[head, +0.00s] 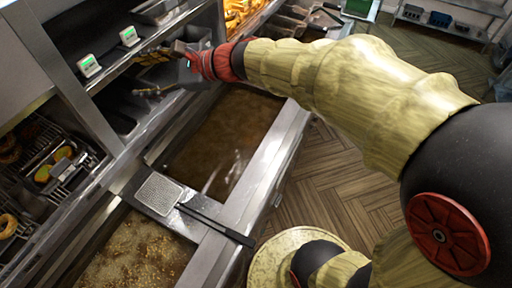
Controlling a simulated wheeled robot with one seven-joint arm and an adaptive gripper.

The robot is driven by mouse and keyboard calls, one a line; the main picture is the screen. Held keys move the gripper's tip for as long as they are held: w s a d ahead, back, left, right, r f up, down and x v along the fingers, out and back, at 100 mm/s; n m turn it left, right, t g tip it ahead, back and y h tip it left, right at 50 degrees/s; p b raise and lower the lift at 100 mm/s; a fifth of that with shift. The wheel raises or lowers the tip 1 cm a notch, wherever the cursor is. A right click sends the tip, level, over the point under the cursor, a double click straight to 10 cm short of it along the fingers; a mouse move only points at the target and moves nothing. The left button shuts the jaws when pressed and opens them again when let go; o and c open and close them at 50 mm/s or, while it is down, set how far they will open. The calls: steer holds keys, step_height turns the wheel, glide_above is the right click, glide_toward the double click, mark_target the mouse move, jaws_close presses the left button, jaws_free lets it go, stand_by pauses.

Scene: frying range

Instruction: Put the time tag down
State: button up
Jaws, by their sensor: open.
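Two small white tags with green faces stand upright on the metal shelf above the fryers: a nearer tag (89,65) at the left and a farther tag (129,36). I cannot tell which of them is the time tag of the task. My gripper (160,72) is at the upper left, to the right of the tags and apart from both. It is open, and I see nothing held in it. The fingers are dark and small in this view, and the space between them is hard to make out.
A fryer vat (222,130) with brown oil lies below my arm, and a bubbling vat (130,255) is nearer. A wire rack (75,165) with food is at the left. Fries (238,14) are at the back.

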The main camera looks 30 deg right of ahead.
steer(key=s+d+f+n+g+h, duration=0.1)
steer(key=s+f+n+g+h, duration=0.1)
steer(key=s+f+n, duration=0.45)
steer(key=s+d+f+n+g+h, duration=0.15)
steer(key=s+n, duration=0.25)
steer(key=s, duration=0.6)
steer(key=s+d+f+n+h, duration=0.3)
steer(key=s+d+n+h, duration=0.4)
steer(key=d, duration=0.6)
steer(key=s+n, duration=0.2)
steer(key=shift+s+g+h, duration=0.3)
steer(key=shift+g+h, duration=0.05)
steer(key=shift+d+f, duration=0.1)
steer(key=shift+f, duration=0.1)
step_height(320, 180, down, 17)
steer(key=b, duration=1.7)
steer(key=shift+f+b, duration=0.2)
steer(key=shift+b, duration=0.15)
